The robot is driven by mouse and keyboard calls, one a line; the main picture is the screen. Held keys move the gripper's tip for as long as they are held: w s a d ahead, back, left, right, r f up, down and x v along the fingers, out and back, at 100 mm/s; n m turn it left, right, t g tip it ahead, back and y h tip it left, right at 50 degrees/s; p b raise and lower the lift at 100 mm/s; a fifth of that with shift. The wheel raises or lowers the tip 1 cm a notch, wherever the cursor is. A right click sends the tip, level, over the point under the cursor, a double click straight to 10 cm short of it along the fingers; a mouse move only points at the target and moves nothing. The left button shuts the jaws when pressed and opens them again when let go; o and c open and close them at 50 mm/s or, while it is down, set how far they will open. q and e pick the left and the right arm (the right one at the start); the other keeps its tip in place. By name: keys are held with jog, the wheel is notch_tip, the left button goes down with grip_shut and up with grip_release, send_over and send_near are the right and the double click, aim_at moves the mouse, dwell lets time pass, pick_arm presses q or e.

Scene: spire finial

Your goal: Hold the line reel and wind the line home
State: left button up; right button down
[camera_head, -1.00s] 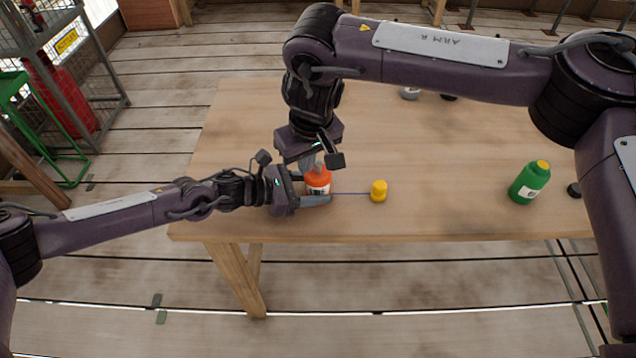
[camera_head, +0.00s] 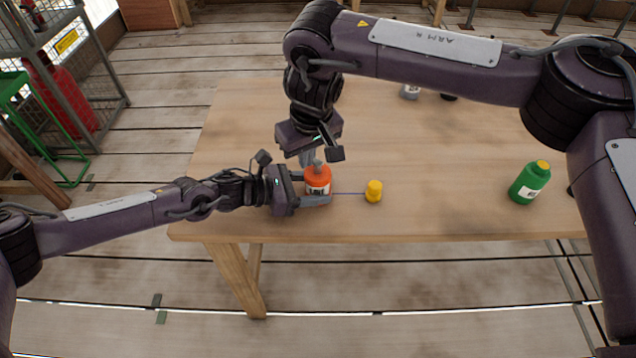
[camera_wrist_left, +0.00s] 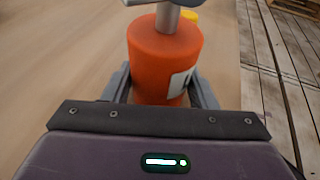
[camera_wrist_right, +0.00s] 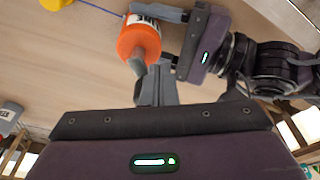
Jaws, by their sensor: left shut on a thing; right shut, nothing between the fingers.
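The line reel is an orange cylinder (camera_head: 318,184) with a white label, upright near the table's front edge. My left gripper (camera_head: 314,188) is shut around its sides; both fingers flank it in the left wrist view (camera_wrist_left: 161,90). A grey crank knob (camera_head: 318,167) rises from its top and also shows in the right wrist view (camera_wrist_right: 137,66). A thin blue line (camera_head: 347,193) runs from the reel to a yellow piece (camera_head: 374,191) on the table. My right gripper (camera_head: 307,159) is shut and empty, pointing down beside the knob; I cannot tell whether they touch.
A green bottle with a yellow cap (camera_head: 530,184) stands at the table's right. A grey item (camera_head: 410,92) sits at the back, partly hidden by my right arm. The wooden table (camera_head: 450,190) is clear between the yellow piece and the bottle.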

jog(key=shift+w+a, duration=0.2)
jog(key=shift+w, duration=0.5)
jog(key=shift+w+d, duration=0.1)
jog(key=shift+w, duration=0.3)
dwell(0.8)
jog(key=shift+w, duration=0.25)
jog(key=shift+w+d, duration=0.3)
jog(key=shift+d, duration=0.05)
dwell(0.3)
jog(key=shift+a, duration=0.15)
jog(key=shift+s+a, duration=0.2)
jog(key=shift+r, duration=0.1)
jog(key=shift+r, duration=3.4)
